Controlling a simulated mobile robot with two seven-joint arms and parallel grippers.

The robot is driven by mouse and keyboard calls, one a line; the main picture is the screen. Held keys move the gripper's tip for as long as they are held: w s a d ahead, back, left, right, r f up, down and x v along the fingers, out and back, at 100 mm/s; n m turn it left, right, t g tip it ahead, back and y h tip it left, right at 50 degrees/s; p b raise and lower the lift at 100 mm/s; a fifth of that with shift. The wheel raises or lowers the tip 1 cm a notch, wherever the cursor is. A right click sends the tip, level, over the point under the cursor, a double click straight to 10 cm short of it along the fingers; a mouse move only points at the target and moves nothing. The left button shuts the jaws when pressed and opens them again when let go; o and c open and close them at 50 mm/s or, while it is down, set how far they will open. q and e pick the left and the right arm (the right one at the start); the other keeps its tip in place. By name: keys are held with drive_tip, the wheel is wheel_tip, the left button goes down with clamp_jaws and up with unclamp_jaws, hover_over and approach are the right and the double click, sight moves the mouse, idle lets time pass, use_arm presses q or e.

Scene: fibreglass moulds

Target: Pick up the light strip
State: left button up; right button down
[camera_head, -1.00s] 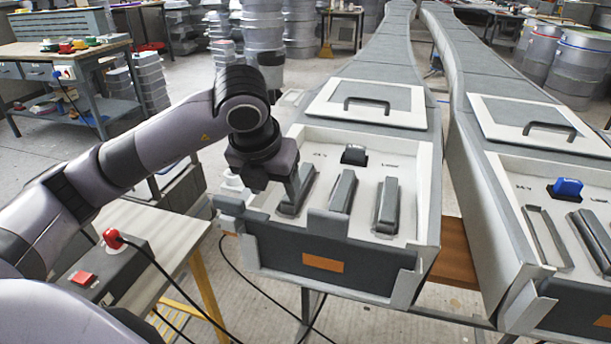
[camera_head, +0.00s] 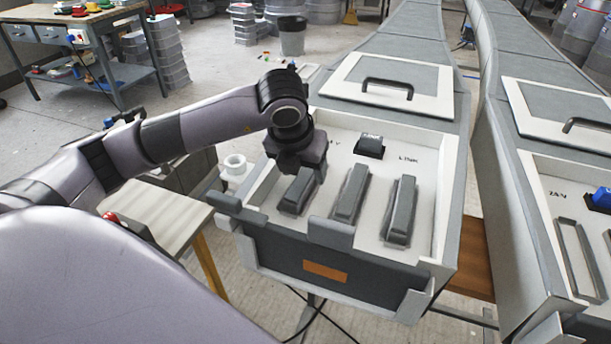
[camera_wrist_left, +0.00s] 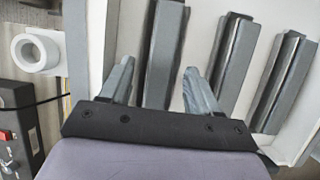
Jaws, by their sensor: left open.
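Several grey elongated strips lie in the white-walled tray at the front of the near mould: a left one (camera_head: 296,194), a middle one (camera_head: 351,193) and a right one (camera_head: 400,210). All look alike in grey, so I cannot tell which is the light strip. My left gripper (camera_wrist_left: 159,68) is open and empty above the tray. In the left wrist view its two fingers stand on either side of the left strip (camera_wrist_left: 165,45), apart from it as far as I can see. In the head view the gripper's wrist hides the far end of that strip. My right gripper is not in view.
A black block (camera_head: 370,145) sits at the tray's back, before a white lid (camera_head: 388,85) with a dark handle. A white ring-shaped part (camera_head: 235,165) stands left of the tray. A second mould (camera_head: 520,130) runs alongside on the right.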

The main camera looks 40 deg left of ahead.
use_arm(q)
drive_tip(key=shift+w+f, duration=0.15)
drive_tip(key=shift+f, duration=0.3)
drive_tip(key=shift+c, duration=0.3)
clamp_jaws()
